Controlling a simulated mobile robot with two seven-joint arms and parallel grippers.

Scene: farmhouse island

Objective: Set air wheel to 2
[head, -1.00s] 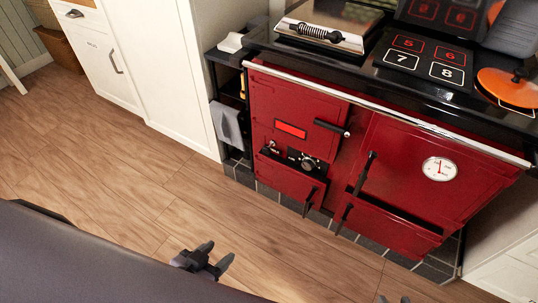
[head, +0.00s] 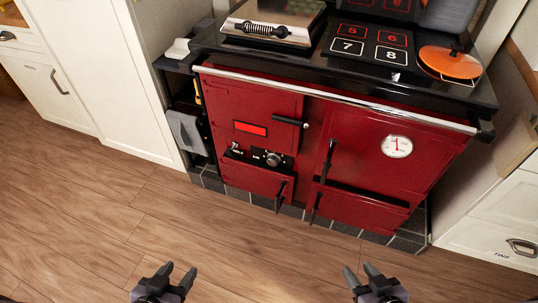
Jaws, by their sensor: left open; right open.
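The air wheel appears to be the round dark knob (head: 273,159) with a pale rim on the lower left front of the red range cooker (head: 365,140). Its markings are too small to read. A smaller control (head: 235,148) sits to its left on the same black panel. My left gripper (head: 178,270) is open and empty at the bottom of the view, over the floor in front of the cooker. My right gripper (head: 361,272) is open and empty, also low in the view. Both are well apart from the knob.
A chrome rail (head: 330,95) runs along the cooker's top front edge. Black door handles (head: 328,160) stick out near the knob. A grey cloth (head: 186,132) hangs left of the cooker. The wooden floor (head: 110,215) is clear.

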